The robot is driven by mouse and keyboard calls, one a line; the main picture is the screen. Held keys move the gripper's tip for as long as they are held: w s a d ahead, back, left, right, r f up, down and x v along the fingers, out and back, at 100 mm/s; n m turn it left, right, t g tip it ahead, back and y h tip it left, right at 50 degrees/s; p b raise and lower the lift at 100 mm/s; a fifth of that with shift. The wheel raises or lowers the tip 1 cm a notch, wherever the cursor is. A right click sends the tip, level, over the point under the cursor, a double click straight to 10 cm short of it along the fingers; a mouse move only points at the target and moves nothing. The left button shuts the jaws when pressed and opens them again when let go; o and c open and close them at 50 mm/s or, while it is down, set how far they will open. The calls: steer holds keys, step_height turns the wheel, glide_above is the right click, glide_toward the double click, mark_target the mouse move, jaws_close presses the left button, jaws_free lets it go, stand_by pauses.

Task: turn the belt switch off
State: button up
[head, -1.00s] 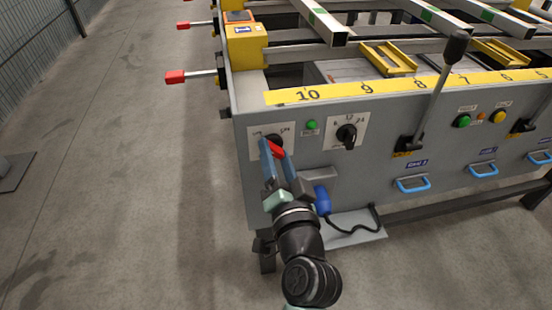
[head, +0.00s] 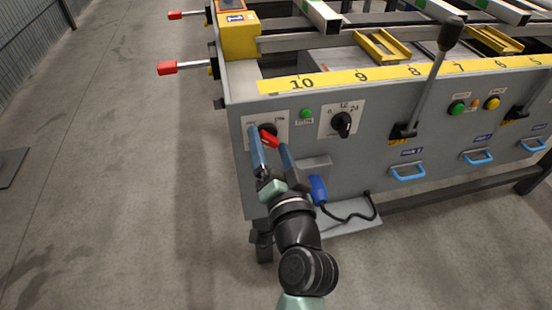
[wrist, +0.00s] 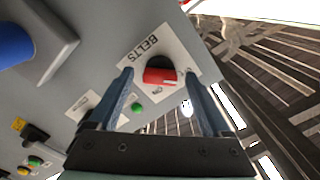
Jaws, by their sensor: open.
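The belt switch is a black round knob with a red handle (head: 270,140) on a white plate at the left end of the grey panel. In the wrist view the red handle (wrist: 160,76) lies crosswise under the plate's "BELTS" lettering; the small position marks are too small to read for certain. My gripper (head: 269,143) is open, with one blue finger on either side of the red handle. The wrist view also shows both fingers of my gripper (wrist: 161,82) spread around it, with gaps visible. The fingers partly hide the plate in the head view.
Right of the switch are a green button (head: 306,113) and a black rotary dial (head: 341,124). A grey ledge (head: 314,162) and a blue plug (head: 318,190) with a black cable sit below. A tall black-knobbed lever (head: 430,80) stands farther right.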

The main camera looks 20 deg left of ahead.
steer(key=v, duration=1.2)
steer(key=shift+s+d+p, duration=0.2)
steer(key=shift+s+p, duration=0.05)
steer(key=shift+p, duration=0.05)
steer(key=w+d+r+n+t+h, duration=0.1)
steer(key=w+d+r+n+t, duration=0.15)
steer(key=r, duration=0.75)
steer(key=w+d+r+n+t+h, duration=0.15)
steer(key=w+r, duration=0.25)
steer(key=r, duration=0.6)
steer(key=s+d+r+m+t+h+p, duration=0.1)
steer(key=s+d+r+t+h, duration=0.15)
steer(key=r, duration=0.55)
steer(key=s+d+r+t+h, duration=0.1)
steer(key=s+r+t+h, duration=0.15)
steer(key=r, duration=0.45)
steer(key=s+d+r+m+t+h+p, duration=0.1)
steer(key=s+r+t+h, duration=0.15)
steer(key=r, duration=0.55)
step_height(320, 180, up, 39)
steer(key=p, duration=3.7)
steer(key=shift+d+t+p, duration=0.15)
steer(key=shift+t+p, duration=0.15)
steer(key=shift+t, duration=0.15)
steer(key=shift+s+f, duration=0.1)
steer(key=shift+f, duration=0.05)
